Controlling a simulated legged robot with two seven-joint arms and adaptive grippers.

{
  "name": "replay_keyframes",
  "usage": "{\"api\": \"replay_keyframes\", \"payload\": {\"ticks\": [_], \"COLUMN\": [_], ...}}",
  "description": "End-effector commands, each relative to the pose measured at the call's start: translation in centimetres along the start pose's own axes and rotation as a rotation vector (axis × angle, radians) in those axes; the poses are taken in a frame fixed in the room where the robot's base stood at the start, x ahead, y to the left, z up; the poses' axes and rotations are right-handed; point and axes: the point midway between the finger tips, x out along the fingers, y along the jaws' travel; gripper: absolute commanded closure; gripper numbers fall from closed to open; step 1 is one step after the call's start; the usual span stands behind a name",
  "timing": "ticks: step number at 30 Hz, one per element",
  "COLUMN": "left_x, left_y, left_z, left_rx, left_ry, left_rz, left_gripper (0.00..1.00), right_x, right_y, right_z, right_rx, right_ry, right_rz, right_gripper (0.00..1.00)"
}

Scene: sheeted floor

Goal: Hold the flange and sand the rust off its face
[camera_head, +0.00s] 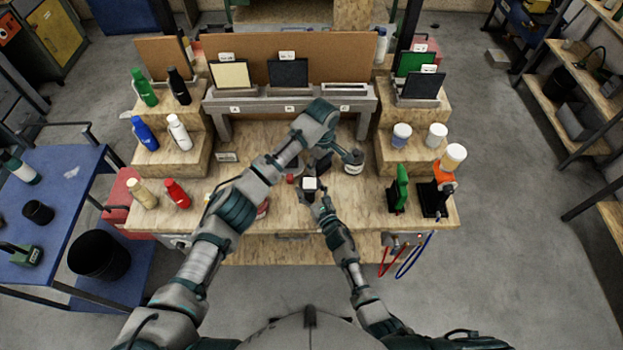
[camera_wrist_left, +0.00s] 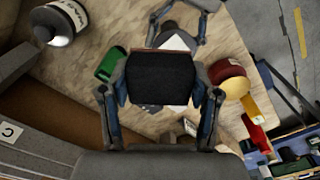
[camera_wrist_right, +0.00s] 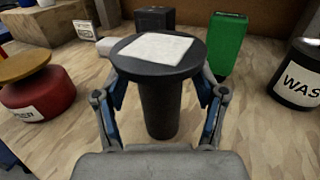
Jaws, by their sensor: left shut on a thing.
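My left gripper (camera_head: 322,160) is shut on a dark rough-faced block with a reddish edge (camera_wrist_left: 160,78). It holds the block above the bench, close to my right gripper. A dark round disc on a thick black stem, seemingly the flange (camera_wrist_right: 155,52), stands upright with a white square (camera_wrist_right: 155,48) lying on its top. That white square also shows in the head view (camera_head: 309,184) and the left wrist view (camera_wrist_left: 180,42). My right gripper (camera_wrist_right: 163,95) has its fingers apart on either side of the stem, under the disc; contact cannot be seen. I see no rust.
A red jar with a wooden lid (camera_wrist_right: 38,88), a green block (camera_wrist_right: 228,45), a dark box (camera_wrist_right: 155,20) and a black canister marked WAS (camera_wrist_right: 300,75) stand around the disc. The bench front (camera_head: 245,222) has bare wood.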

Motion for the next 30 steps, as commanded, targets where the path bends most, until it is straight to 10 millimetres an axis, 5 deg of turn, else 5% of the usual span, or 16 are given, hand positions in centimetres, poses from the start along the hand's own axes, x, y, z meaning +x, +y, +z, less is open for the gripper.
{"api": "replay_keyframes", "payload": {"ticks": [10,21,30], "left_x": [0.0,0.0,0.0], "left_y": [0.0,0.0,0.0], "left_z": [0.0,0.0,0.0], "left_rx": [0.000,0.000,0.000], "left_ry": [0.000,0.000,0.000], "left_rz": [0.000,0.000,0.000], "left_gripper": [0.76,0.76,0.76], "right_x": [-1.2,-8.9,-11.8], "right_y": [-0.1,-0.1,-0.1], "right_z": [-0.3,-0.3,-0.2], "right_rx": [-0.002,0.000,0.000], "right_ry": [0.005,0.004,0.003], "right_rz": [-0.002,0.000,0.000], "right_gripper": [0.29,0.29,0.29]}}
